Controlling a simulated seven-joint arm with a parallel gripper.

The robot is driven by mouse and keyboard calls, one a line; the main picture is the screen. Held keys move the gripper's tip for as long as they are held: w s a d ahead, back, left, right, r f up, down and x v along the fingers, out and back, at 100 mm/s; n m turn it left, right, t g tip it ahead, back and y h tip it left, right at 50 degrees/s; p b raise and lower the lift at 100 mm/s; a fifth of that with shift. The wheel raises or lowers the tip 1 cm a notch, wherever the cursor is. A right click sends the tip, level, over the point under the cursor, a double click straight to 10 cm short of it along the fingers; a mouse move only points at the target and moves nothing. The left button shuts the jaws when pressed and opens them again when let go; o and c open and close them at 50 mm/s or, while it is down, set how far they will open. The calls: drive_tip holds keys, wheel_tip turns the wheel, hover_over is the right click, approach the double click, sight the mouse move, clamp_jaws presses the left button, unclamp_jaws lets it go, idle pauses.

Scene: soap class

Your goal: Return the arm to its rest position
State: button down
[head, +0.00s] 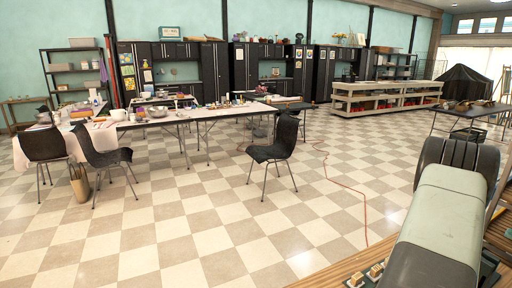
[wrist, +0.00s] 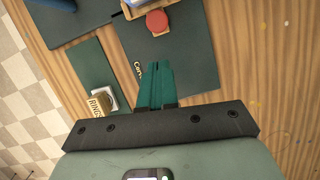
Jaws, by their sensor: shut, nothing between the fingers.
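In the wrist view my gripper (wrist: 157,68) has its two dark green fingers together, with nothing held between them. It points at a wooden table (wrist: 190,75) with dark green mats on it. In the head view my grey and pale green arm (head: 440,220) reaches in at the lower right, over a wooden tabletop (head: 330,280). The fingers do not show in the head view.
A black chair (head: 274,150) stands on the open checkered floor beyond.

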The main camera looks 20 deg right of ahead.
drive_tip(key=s+v, duration=0.1)
drive_tip(key=v, duration=0.9)
drive_tip(key=x, duration=0.6)
drive_tip(key=w+x, duration=0.1)
drive_tip(key=x, duration=0.3)
drive_tip(key=shift+f, duration=0.15)
drive_tip(key=d, duration=0.2)
drive_tip(key=s+d+f, duration=0.1)
drive_tip(key=d, duration=0.1)
drive_tip(key=a, duration=0.5)
drive_tip(key=shift+w+a+r, duration=0.2)
drive_tip(key=shift+w+a, duration=0.05)
drive_tip(key=shift+w, duration=0.1)
drive_tip(key=s+v, duration=0.1)
drive_tip(key=v, duration=0.9)
drive_tip(key=x, duration=0.6)
drive_tip(key=w+d+x, duration=0.1)
drive_tip(key=x, duration=0.2)
